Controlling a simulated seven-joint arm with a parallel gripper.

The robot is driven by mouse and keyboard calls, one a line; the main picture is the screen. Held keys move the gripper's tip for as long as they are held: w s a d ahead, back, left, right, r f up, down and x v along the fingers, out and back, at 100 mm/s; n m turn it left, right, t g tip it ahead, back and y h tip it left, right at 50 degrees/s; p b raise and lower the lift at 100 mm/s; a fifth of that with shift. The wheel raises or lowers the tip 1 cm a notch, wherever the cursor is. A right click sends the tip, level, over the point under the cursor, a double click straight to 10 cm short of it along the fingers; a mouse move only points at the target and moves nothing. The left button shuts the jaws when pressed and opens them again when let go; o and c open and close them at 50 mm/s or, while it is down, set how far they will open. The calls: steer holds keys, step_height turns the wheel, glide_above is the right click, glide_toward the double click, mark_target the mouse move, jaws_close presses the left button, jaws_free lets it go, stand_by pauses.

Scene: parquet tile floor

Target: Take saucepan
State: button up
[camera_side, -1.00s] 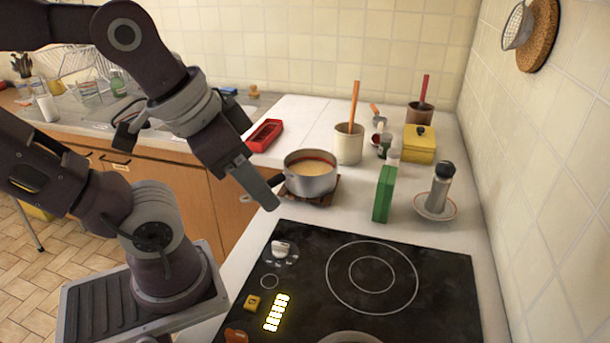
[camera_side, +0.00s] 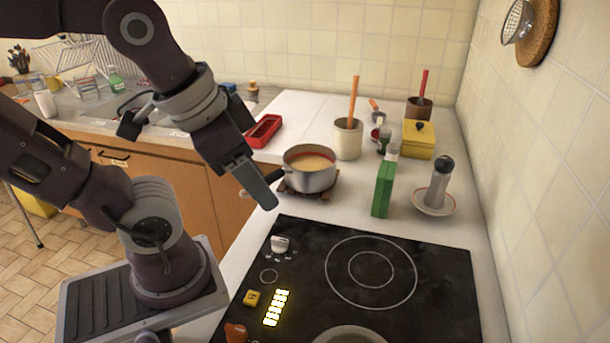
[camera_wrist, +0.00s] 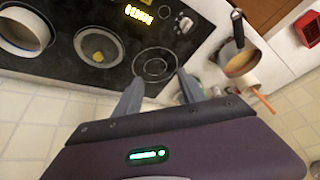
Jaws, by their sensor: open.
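The saucepan (camera_side: 312,181) is grey metal with a dark handle and holds an orange-tan liquid. It stands upright on a brown trivet (camera_side: 322,194) on the white counter beyond the hob. In the wrist view the saucepan (camera_wrist: 240,62) is at the upper right. My gripper (camera_side: 266,203) points down in front and to the left of the pan, close to its handle in the side picture. In the wrist view my gripper (camera_wrist: 158,88) has its two fingers apart with nothing between them. The side view hides one finger behind the other.
A utensil crock (camera_side: 348,140), green box (camera_side: 383,189), yellow box (camera_side: 419,142) and grinder (camera_side: 439,185) stand near the saucepan. A red tray (camera_side: 264,131) lies behind.

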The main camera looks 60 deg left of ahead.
steer(key=w+a+f+m+g+y, duration=0.2)
steer(key=a+f+m+g+y, duration=0.2)
steer(key=a+f+m+g, duration=0.35)
steer(key=m+g+y, duration=0.1)
steer(key=m+y, duration=0.8)
steer(key=m, duration=1)
glide_above(273, 181)
steer(key=s+d, duration=0.3)
steer(key=d, duration=0.2)
step_height(273, 181, down, 6)
steer(key=f, duration=0.1)
steer(key=w+f+m, duration=0.1)
steer(key=m, duration=0.1)
steer(key=w+a+f+m+t+y, duration=0.1)
steer(key=m, duration=0.1)
steer(key=w+a+f+m+t+y, duration=0.1)
steer(key=m, duration=0.2)
steer(key=shift+f, duration=0.3)
steer(key=shift+w+a+f, duration=0.1)
steer(key=shift+a+f, duration=0.05)
steer(key=shift+a, duration=0.05)
steer(key=x, duration=0.6)
steer(key=shift+a, duration=0.4)
jaws_close()
steer(key=shift+y, duration=0.3)
